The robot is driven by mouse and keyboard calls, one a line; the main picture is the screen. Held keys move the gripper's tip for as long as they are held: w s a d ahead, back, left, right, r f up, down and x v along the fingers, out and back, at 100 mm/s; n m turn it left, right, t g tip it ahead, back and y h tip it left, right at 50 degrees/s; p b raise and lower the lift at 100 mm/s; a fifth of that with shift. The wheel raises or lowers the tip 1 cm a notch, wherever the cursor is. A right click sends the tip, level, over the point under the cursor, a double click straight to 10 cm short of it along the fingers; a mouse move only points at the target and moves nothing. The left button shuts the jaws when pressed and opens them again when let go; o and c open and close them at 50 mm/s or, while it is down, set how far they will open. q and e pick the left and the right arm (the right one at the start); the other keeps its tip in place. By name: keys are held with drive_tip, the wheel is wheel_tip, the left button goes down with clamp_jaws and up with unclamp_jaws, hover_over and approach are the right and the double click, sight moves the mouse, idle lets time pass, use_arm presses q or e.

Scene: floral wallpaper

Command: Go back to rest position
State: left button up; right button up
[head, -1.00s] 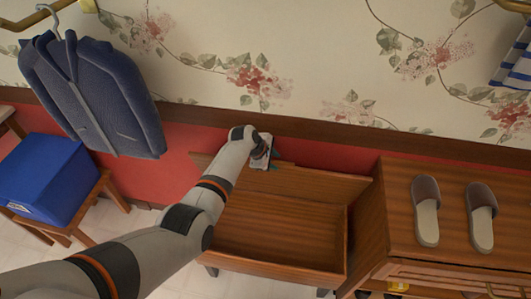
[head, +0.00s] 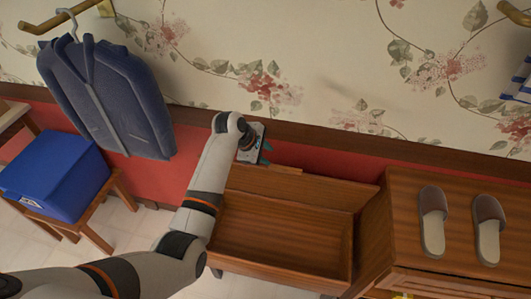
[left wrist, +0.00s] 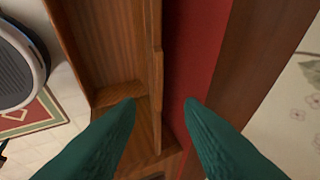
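My left gripper (head: 262,150) is above the back left edge of an open wooden chest (head: 280,232), near the red lower wall. In the left wrist view its two green fingers (left wrist: 160,103) are spread apart with nothing between them. The chest's raised lid edge (left wrist: 157,75) and the red wall show beyond the fingertips. The chest's inside looks empty where it shows. My left arm crosses the head view from the lower left. My right gripper is not in view.
A dark blue jacket (head: 112,95) hangs on the wall at left. A blue box (head: 55,178) sits on a wooden stool. At right, two slippers (head: 433,220) lie on a wooden cabinet (head: 405,200).

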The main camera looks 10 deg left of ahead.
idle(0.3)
use_arm(q)
drive_tip(key=s+a+f+m+g+y, duration=0.1)
drive_tip(key=s+a+f+m, duration=0.15)
drive_tip(key=s+f, duration=0.7)
drive_tip(key=s+a+f+m+y, duration=0.1)
drive_tip(key=s+f+m, duration=0.4)
drive_tip(key=f, duration=0.7)
drive_tip(key=s+a+f+m+g+y, duration=0.1)
drive_tip(key=s+a+f+m, duration=0.1)
drive_tip(key=s+f, duration=0.75)
drive_tip(key=s+a+f+m, duration=0.1)
drive_tip(key=s+f+m, duration=0.2)
drive_tip(key=s, duration=0.7)
drive_tip(key=s+a+f+m+g+y, duration=0.1)
drive_tip(key=s+a+f+m, duration=0.1)
drive_tip(key=s+f, duration=0.4)
drive_tip(key=s+a+f+m, duration=0.1)
drive_tip(key=s+f+m, duration=0.3)
drive_tip(key=s, duration=1.1)
drive_tip(key=shift+a+f+m+g+y+b, duration=0.2)
drive_tip(key=shift+m+g+y+b, duration=0.1)
drive_tip(key=shift+m, duration=0.25)
drive_tip(key=shift+w, duration=0.15)
